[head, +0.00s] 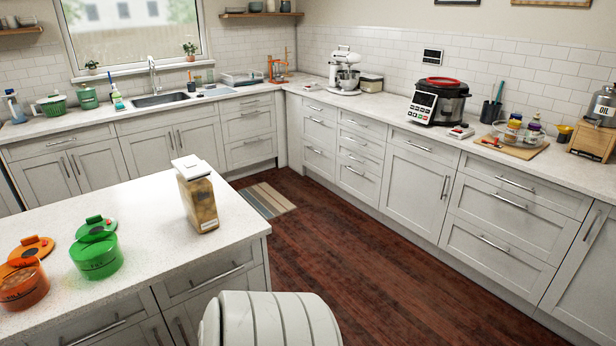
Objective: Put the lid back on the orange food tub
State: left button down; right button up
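The orange food tub (23,291) stands on the white island counter at the far left of the head view, cut slightly by the picture's left edge. It looks open at the top. An orange lid (36,246) with a small knob lies just behind it, apart from or overlapping its rim; I cannot tell which. Neither of my grippers is in view.
A green tub (97,262) stands right of the orange tub, with a green lid (95,227) behind it. A tall clear container with a white top (197,200) stands near the right end of the island counter (150,250).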

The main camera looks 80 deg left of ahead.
aim_at(33, 245)
jog(key=i+u, duration=0.2)
jog(key=u, duration=1.55)
